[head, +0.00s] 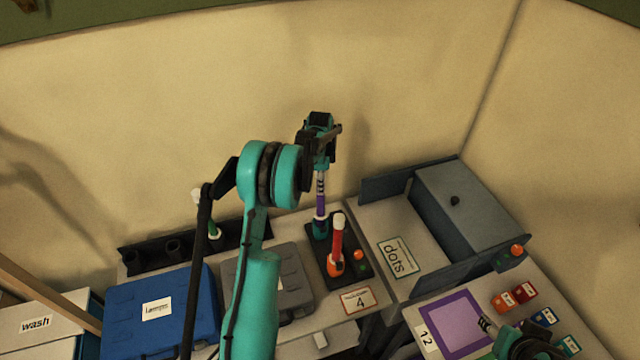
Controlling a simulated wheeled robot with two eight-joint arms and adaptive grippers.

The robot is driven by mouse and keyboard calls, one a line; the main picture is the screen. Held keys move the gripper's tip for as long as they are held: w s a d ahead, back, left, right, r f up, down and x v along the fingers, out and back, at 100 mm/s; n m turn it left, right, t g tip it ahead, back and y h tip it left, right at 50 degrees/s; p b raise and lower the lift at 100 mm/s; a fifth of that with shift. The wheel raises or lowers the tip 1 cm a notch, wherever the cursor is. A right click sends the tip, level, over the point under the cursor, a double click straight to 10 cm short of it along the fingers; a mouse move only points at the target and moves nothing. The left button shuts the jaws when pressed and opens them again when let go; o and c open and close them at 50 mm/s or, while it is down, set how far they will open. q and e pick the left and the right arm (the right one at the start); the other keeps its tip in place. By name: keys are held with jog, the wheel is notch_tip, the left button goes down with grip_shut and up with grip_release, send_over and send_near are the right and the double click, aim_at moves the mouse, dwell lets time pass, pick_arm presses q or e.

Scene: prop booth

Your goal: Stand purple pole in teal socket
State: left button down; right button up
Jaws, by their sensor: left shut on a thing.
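My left gripper (322,162) is shut on the top of the purple pole (320,203), which has white and dark bands. The pole hangs nearly upright from the gripper. Its lower end is at the teal socket (319,231); I cannot tell how deep it sits in it. The socket is on a black base, and a red pole (337,238) with a white tip stands in an orange socket (335,267) beside it. My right gripper (494,333) shows only partly at the bottom right, and its jaws are unclear.
A black rack (150,256) behind holds a green pole (213,228). A blue case (130,305) and a grey case (285,285) lie in front. A purple-framed pad (452,318) and several coloured blocks (525,291) lie at lower right.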

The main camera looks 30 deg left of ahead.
pick_arm(q)
notch_tip(320, 180, down, 4)
jog(key=b, duration=0.2)
jog(key=shift+r+b, duration=0.1)
jog(key=shift+b, duration=0.3)
jog(key=c, duration=1.1)
grip_release()
jog(key=shift+c, duration=0.2)
notch_tip(320, 180, up, 12)
jog(key=shift+r, duration=0.1)
